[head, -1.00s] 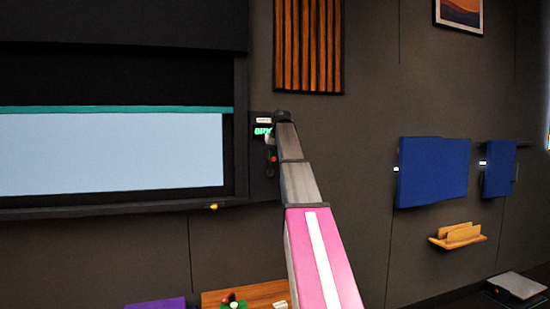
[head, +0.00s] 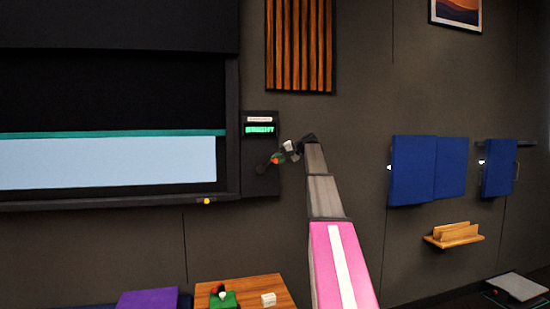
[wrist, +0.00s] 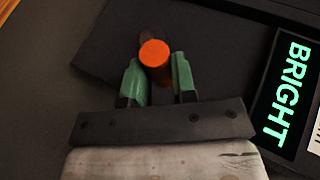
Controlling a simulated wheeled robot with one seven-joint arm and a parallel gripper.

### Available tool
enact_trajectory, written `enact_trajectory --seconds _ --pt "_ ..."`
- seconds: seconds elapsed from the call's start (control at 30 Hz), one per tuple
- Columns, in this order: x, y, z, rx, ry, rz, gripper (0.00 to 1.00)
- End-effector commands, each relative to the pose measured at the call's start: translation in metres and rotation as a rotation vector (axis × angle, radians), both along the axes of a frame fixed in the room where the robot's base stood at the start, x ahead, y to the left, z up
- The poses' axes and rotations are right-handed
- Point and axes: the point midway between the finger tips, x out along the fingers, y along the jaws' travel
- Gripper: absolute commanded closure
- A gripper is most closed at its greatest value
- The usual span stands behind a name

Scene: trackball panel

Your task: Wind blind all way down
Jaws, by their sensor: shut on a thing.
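The black blind (head: 110,92) covers the upper part of the window, and its teal bottom bar (head: 110,133) hangs partway down. A pale blue strip of bare window (head: 110,162) shows below the bar. A dark wall panel (head: 260,181) stands right of the window, with a lit green display (head: 259,128) that reads BRIGHT in the wrist view (wrist: 289,92). My gripper (head: 279,158) is at the panel's right side. In the wrist view, its green fingers (wrist: 158,78) are shut on an orange round knob (wrist: 154,53). The knob's mount is mostly hidden.
A wooden table (head: 262,288) with small objects stands low in front. Blue wall pads (head: 412,170) and a wooden shelf (head: 453,240) are on the right wall. Wooden slats (head: 300,45) hang above the panel. The wall between the panel and pads is bare.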

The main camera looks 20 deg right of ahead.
Motion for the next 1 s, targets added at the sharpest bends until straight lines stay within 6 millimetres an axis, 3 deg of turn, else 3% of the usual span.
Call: enact_trajectory --seconds 0.5,1.0 --pt "-0.002 -0.021 -0.043 0.494 0.000 -0.001 1.00" --pt "-0.001 -0.018 -0.084 0.957 -0.001 0.000 1.00"
